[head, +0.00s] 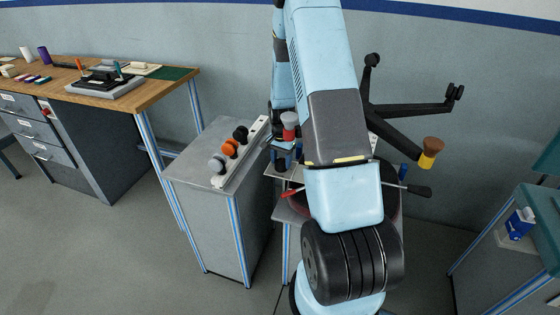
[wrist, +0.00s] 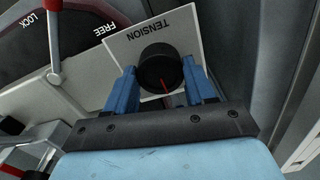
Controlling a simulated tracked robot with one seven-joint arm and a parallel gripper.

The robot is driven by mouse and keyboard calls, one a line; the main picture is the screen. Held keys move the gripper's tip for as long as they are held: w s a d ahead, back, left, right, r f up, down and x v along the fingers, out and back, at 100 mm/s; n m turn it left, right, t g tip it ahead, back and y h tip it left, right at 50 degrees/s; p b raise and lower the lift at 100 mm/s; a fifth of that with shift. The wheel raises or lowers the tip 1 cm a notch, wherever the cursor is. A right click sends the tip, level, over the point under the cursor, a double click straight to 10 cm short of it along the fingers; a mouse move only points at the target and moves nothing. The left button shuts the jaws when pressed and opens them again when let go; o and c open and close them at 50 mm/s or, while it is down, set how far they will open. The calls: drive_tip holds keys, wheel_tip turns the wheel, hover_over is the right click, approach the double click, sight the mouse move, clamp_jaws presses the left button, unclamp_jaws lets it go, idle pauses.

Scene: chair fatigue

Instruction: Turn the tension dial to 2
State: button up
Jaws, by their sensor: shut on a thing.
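The black round tension dial (wrist: 158,62) sits on a pale plate (wrist: 122,48) marked TENSION, which reads upside down in the wrist view. A red pointer line on the dial points down the picture, toward my gripper's palm. No scale numbers can be read; the lower part of the plate is hidden by my gripper. My gripper (wrist: 157,72) has its two blue fingers closed on either side of the dial, gripping it. In the head view my arm covers the dial and the gripper.
A red-tipped lever (wrist: 55,40) stands left of the dial, by the LOCK and FREE labels. A grey cabinet (head: 205,150) bears orange, black and grey knobs. Black chair-base legs (head: 410,108) rise behind my arm. A wooden workbench (head: 150,92) stands left; open floor lies in front.

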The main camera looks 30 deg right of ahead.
drive_tip(key=shift+w, duration=0.1)
drive_tip(key=n, duration=0.4)
drive_tip(key=shift+r+n, duration=0.1)
drive_tip(key=shift+n, duration=1.6)
drive_tip(key=shift+w, duration=0.1)
drive_tip(key=shift+d, duration=0.1)
drive_tip(key=o, duration=1)
drive_tip(key=shift+o, duration=0.2)
